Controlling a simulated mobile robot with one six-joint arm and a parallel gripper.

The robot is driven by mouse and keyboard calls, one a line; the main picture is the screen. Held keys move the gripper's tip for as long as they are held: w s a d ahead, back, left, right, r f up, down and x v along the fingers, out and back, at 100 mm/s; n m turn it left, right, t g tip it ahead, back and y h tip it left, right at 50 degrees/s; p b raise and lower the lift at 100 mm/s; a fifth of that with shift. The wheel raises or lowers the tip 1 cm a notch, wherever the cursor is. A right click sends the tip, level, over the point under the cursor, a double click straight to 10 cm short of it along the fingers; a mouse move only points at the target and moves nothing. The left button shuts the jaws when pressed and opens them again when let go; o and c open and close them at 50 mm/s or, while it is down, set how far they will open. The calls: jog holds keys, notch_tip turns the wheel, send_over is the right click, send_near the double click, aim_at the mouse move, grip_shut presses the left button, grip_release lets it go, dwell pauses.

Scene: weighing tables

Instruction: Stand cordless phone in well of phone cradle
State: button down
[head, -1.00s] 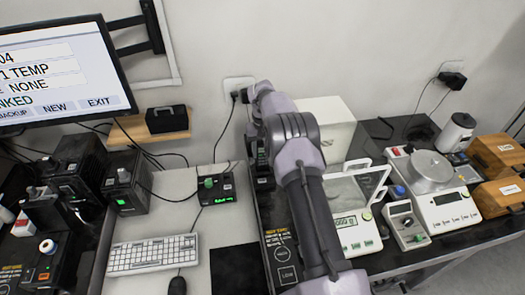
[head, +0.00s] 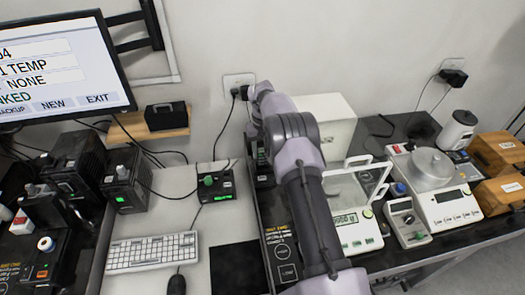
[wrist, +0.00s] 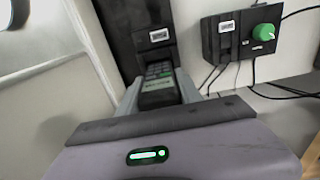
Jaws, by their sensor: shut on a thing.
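The dark cordless phone (wrist: 160,82), with a green-tinted keypad, is between my gripper's (wrist: 160,92) two fingers in the wrist view. My gripper is shut on it. In the head view the phone (head: 262,153) shows as a narrow dark strip just left of my arm, roughly upright. A black base, seemingly the phone cradle (head: 264,182), sits right below it on the dark table's left edge. In the wrist view a dark body with a small pale window (wrist: 140,22) lies behind the phone. I cannot tell whether the phone's foot is inside the well.
A black box with a green knob (head: 213,187) stands to the left, near a keyboard (head: 152,253). A white box (head: 322,125) is behind my arm. A balance with a glass shield (head: 355,215) stands to the right. Cables run to the wall socket.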

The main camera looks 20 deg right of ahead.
jog(key=shift+f, duration=0.25)
jog(key=shift+c, duration=0.8)
grip_release()
jog(key=shift+r+p, duration=2.35)
jog(key=shift+r, duration=1.45)
